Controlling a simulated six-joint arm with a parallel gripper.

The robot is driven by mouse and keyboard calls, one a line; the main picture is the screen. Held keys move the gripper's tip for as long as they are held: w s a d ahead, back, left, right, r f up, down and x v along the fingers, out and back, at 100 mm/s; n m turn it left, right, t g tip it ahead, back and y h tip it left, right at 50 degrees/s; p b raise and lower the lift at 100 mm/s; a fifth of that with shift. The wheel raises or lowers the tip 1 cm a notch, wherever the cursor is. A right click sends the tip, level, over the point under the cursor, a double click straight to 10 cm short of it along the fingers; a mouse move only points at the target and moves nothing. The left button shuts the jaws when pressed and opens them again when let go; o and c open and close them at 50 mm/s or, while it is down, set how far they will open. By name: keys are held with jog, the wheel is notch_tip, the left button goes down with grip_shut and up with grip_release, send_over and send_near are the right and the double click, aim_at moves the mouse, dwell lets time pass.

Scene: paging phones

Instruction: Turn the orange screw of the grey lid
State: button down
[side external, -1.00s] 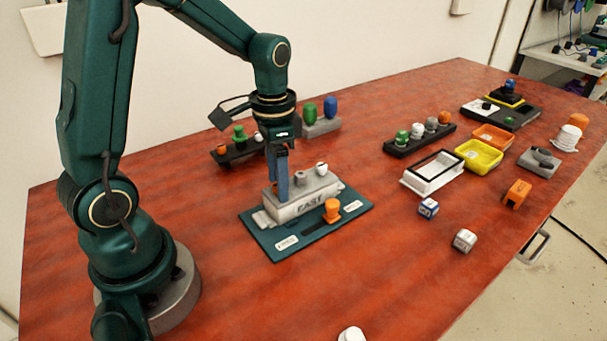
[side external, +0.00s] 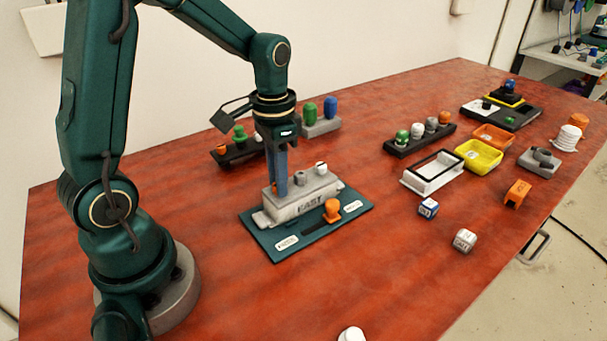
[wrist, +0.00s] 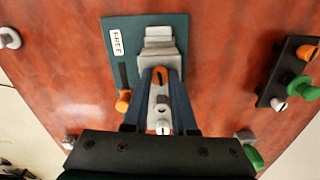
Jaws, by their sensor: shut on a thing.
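In the side view only a bit of orange shows beside the fingers. My gripper (side external: 277,186) points straight down at the block's left end and is shut on the orange screw. A grey screw (side external: 300,179) and a white screw (side external: 321,168) stand along the same top.
An orange knob (side external: 332,210) stands on the plate in front of the block. A dark rack with green and orange pieces (side external: 238,150) is behind my gripper. A white tray (side external: 432,173) and two small cubes lie to the right. The red table's front is mostly clear.

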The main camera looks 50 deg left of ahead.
jog(key=n, duration=1.2)
jog(key=shift+n, duration=2.1)
jog(key=c, duration=0.7)
grip_release()
jog(key=shift+r, duration=0.1)
